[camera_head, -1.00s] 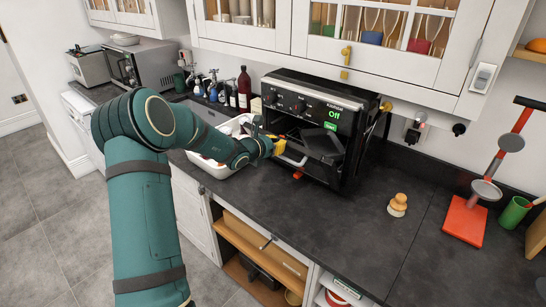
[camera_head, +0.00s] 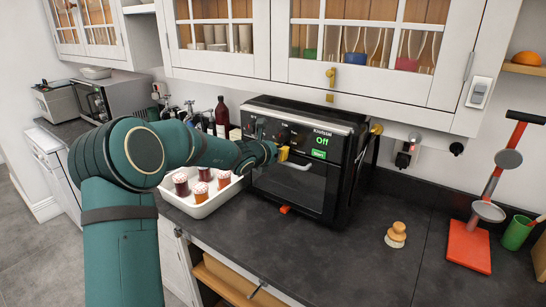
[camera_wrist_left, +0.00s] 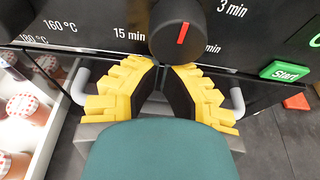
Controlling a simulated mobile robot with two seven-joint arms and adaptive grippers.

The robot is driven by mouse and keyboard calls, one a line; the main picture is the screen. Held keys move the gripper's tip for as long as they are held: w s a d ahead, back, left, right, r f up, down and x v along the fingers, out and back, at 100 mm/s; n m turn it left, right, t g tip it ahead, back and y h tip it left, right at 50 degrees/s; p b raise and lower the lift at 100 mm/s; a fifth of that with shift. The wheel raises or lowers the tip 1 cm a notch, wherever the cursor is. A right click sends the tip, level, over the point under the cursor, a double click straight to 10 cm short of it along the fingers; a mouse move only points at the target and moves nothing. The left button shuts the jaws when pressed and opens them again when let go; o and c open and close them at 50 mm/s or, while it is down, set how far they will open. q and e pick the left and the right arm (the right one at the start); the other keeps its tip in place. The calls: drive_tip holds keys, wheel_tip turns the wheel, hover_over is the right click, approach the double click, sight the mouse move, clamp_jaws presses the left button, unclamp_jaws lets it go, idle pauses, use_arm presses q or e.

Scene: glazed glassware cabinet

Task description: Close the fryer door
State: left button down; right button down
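The fryer (camera_head: 318,122) is a black countertop oven whose display reads "Off". Its door (camera_head: 290,190) now stands upright against the front, shut or almost shut; I cannot tell whether a thin gap remains. The pale door handle (camera_head: 300,166) shows beside my left gripper (camera_head: 284,153). In the left wrist view, the gripper (camera_wrist_left: 169,66) has its yellow fingers apart with nothing between them, just below a black knob (camera_wrist_left: 177,27). The handle's ends (camera_wrist_left: 80,86) show on both sides of the fingers, and its middle is hidden. My right gripper is not in view.
A white tray (camera_head: 208,207) with several jars stands left of the fryer. Bottles (camera_head: 221,117) stand behind it. Wall cabinets (camera_head: 380,55) hang above. The counter right of the fryer is mostly clear, with a small wooden-topped object (camera_head: 396,235) and a red stand (camera_head: 468,246).

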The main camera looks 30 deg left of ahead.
use_arm(q)
drive_tip(key=shift+w+r, duration=0.1)
idle(0.5)
drive_tip(key=d+v, duration=0.1)
drive_tip(key=v, duration=1.1)
drive_tip(key=shift+a, duration=0.4)
